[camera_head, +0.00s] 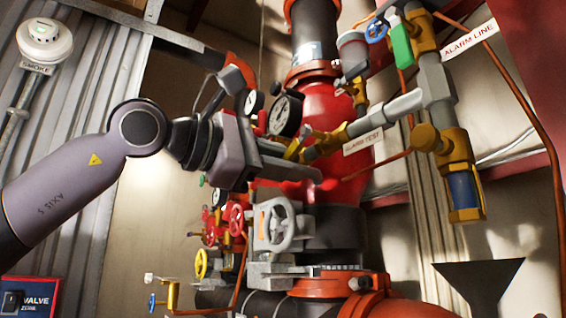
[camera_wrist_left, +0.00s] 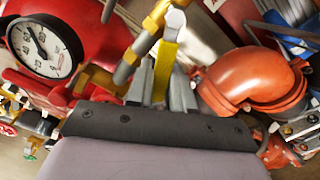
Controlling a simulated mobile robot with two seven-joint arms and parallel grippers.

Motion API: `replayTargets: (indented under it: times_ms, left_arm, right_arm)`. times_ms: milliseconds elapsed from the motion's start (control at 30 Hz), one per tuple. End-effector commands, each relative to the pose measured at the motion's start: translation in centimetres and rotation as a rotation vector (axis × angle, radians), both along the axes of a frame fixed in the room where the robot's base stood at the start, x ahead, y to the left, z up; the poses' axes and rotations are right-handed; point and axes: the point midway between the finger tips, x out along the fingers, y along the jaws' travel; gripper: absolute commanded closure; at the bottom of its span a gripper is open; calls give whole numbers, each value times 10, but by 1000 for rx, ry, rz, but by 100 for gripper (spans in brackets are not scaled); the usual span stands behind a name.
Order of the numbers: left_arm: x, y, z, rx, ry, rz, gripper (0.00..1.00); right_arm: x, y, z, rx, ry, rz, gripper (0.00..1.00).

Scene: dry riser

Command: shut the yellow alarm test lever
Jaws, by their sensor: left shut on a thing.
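The yellow alarm test lever (camera_wrist_left: 164,66) stands between the two grey fingers of my left gripper (camera_wrist_left: 162,88) in the left wrist view. In that view the lever points up the picture from the fingers to a grey valve part and brass pipe. In the head view the lever (camera_head: 297,147) shows as a small yellow piece by the "ALARM TEST" label (camera_head: 363,142). My left gripper (camera_head: 300,166) comes to it from the left and is shut on it. The fingers hide part of the lever. My right gripper is in neither view.
Pressure gauges (camera_head: 285,115) sit close above my left gripper, before the red riser body (camera_head: 325,105). A grey handwheel (camera_head: 276,225) is below it. A black funnel (camera_head: 478,283) is at the lower right.

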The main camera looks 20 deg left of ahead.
Motion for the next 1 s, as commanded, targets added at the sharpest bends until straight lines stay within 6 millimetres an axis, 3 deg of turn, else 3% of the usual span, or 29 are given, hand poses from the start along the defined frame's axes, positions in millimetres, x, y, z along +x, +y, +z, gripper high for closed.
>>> replayTargets:
  times_ms: [267,700,1000]
  left_arm:
    - [-2,-4,-11,-99,76,-2,100]
    - [-13,-17,-27,-411,318,-1,100]
    - [-23,-29,-32,-626,487,-2,100]
  right_arm:
    - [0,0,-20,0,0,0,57]
    - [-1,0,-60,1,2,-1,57]
    - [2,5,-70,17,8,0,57]
